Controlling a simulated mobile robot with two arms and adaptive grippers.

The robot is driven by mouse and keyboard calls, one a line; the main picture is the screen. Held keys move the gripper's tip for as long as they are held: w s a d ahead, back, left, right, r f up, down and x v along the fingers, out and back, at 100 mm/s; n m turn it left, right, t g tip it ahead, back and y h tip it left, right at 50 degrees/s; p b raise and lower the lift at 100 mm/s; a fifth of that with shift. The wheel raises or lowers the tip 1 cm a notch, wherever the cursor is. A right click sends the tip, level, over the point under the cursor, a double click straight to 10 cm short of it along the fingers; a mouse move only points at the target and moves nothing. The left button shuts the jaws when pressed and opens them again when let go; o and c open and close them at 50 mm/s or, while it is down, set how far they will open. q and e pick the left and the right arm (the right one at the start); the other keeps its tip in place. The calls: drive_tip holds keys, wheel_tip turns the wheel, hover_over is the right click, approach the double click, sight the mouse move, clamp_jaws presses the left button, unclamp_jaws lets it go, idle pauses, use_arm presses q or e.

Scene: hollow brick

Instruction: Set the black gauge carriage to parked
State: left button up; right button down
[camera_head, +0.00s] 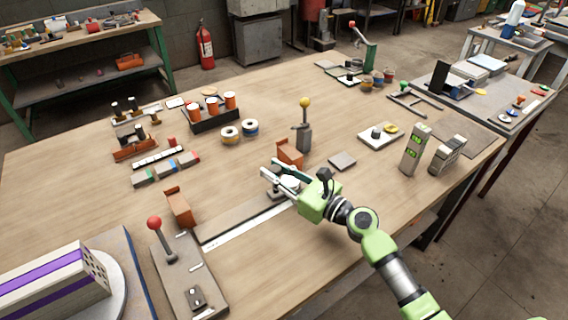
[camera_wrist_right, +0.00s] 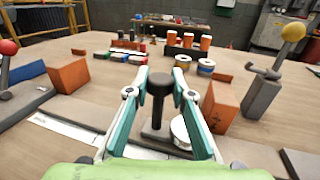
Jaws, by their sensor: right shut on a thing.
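The black gauge carriage (camera_wrist_right: 158,128) has a dark base and an upright black knob. It sits on the grey rail (camera_head: 228,222), toward the rail's right end in the head view. My right gripper (camera_head: 272,174) reaches over the carriage from the right, and its fingers hide much of it there. In the right wrist view the knob stands between the two teal fingers of my right gripper (camera_wrist_right: 160,74), which is shut on it. A white round disc (camera_wrist_right: 181,132) lies beside the carriage base. My left gripper is not in view.
Orange blocks stand near the rail's left end (camera_head: 179,207) and right end (camera_head: 290,153). A red-knobbed lever (camera_head: 162,240) stands left of the rail, and a yellow-knobbed lever (camera_head: 304,130) behind it. A white scale strip (camera_head: 250,227) runs along the rail's front.

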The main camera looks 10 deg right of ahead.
drive_tip(key=s+a+p, duration=0.1)
drive_tip(key=a, duration=0.2)
drive_tip(key=s+a+p, duration=0.1)
drive_tip(key=a, duration=0.2)
drive_tip(key=s+a+p, duration=0.1)
drive_tip(key=s+a, duration=0.1)
drive_tip(key=a, duration=0.1)
drive_tip(key=shift+a+r, duration=0.25)
drive_tip(key=shift+a, duration=0.15)
drive_tip(key=s+a, duration=0.1)
drive_tip(key=a, duration=0.2)
drive_tip(key=s+a+p, duration=0.1)
drive_tip(key=a, duration=0.2)
drive_tip(key=s+a, duration=0.2)
drive_tip(key=a, duration=0.2)
drive_tip(key=shift+s+f+p, duration=0.1)
drive_tip(key=shift+f+p, duration=0.15)
drive_tip(key=shift+p, duration=0.1)
drive_tip(key=shift+a, duration=0.1)
drive_tip(key=c, duration=1.8)
unclamp_jaws()
drive_tip(key=shift+o, duration=0.2)
drive_tip(key=shift+a, duration=0.1)
drive_tip(key=shift+s+d, duration=0.15)
drive_tip(key=shift+d, duration=0.1)
drive_tip(key=v, duration=1.1)
drive_tip(key=shift+s+d, duration=0.15)
drive_tip(key=shift+s, duration=0.1)
